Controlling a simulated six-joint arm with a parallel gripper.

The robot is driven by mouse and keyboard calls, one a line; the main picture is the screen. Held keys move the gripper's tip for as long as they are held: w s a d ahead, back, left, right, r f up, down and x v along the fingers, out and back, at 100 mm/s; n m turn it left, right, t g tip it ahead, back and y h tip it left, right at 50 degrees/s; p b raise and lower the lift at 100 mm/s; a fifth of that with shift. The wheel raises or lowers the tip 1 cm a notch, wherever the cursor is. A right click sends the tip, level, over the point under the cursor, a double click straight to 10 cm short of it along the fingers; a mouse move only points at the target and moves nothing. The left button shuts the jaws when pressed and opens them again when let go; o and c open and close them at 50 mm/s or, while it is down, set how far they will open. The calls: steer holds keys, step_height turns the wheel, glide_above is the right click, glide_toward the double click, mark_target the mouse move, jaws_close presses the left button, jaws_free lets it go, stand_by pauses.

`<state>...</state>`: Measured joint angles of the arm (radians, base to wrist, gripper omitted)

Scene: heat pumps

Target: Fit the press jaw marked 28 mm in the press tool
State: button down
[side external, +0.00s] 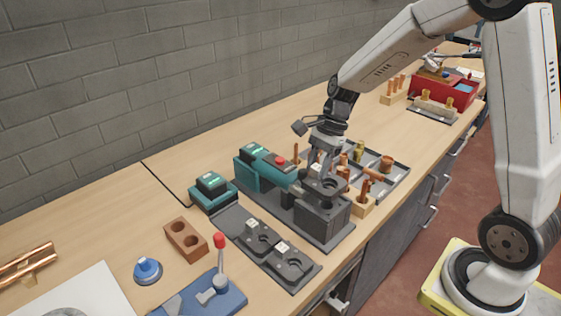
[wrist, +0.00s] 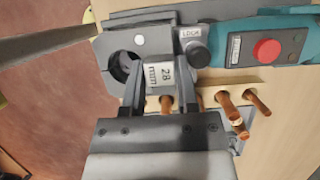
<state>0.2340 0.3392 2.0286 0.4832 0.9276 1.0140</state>
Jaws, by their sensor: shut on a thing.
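The press jaw marked 28 mm (wrist: 160,75) is between the two fingers of my gripper (wrist: 160,98), its white label facing the wrist camera. My gripper is shut on it. In the side external view my gripper (side external: 323,168) points down over the front end of the press tool (side external: 262,170), with the jaw (side external: 326,188) under it. The teal press tool (wrist: 235,40) has a red button and a LOCK label beside a round dark knob. The jaw is right at the tool's head; I cannot tell whether it is seated. My fingers hide part of it.
A dark tray (side external: 232,222) holds two other jaws (side external: 258,232) (side external: 291,262). A grey block (side external: 322,216) stands under the tool's head. Copper fittings and a wooden block (wrist: 230,82) with copper pins are close by. A red-knobbed lever (side external: 219,242) stands in front.

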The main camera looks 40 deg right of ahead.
mark_target(316, 180)
steer(key=shift+f, duration=0.55)
steer(key=shift+f, duration=1.75)
stand_by(1.5)
steer(key=shift+c, duration=1.4)
jaws_free()
steer(key=shift+w, duration=0.1)
steer(key=shift+w+d+r, duration=0.1)
steer(key=shift+d+r, duration=0.1)
steer(key=shift+r, duration=0.2)
steer(key=shift+s+v, duration=0.1)
steer(key=shift+v, duration=1.65)
steer(key=shift+s+v, duration=0.15)
steer(key=shift+v, duration=1.55)
steer(key=shift+s, duration=0.1)
